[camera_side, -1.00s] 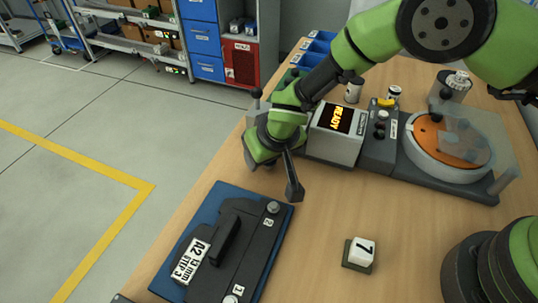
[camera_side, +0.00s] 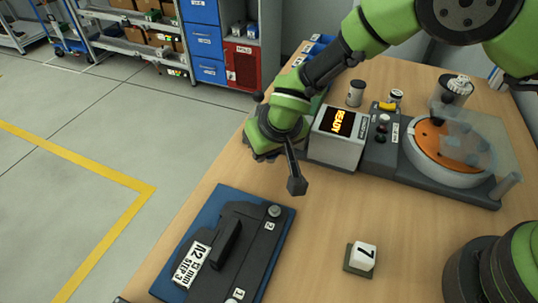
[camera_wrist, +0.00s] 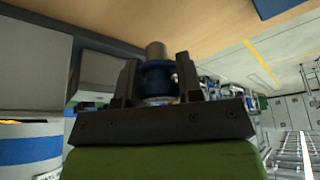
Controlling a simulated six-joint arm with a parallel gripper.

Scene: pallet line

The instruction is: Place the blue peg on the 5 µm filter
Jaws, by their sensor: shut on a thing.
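My gripper (camera_wrist: 159,82) is shut on the blue peg (camera_wrist: 158,76) in the wrist view. The peg sits between the two dark fingers, with a grey metal cylinder end (camera_wrist: 155,48) beyond it. I cannot pick out the 5 µm filter in either view; no label with that text is readable.
The READY box (camera_side: 338,138) and a round orange-disc machine (camera_side: 440,150) stand at the back right. Two small jars (camera_side: 356,94) are behind.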

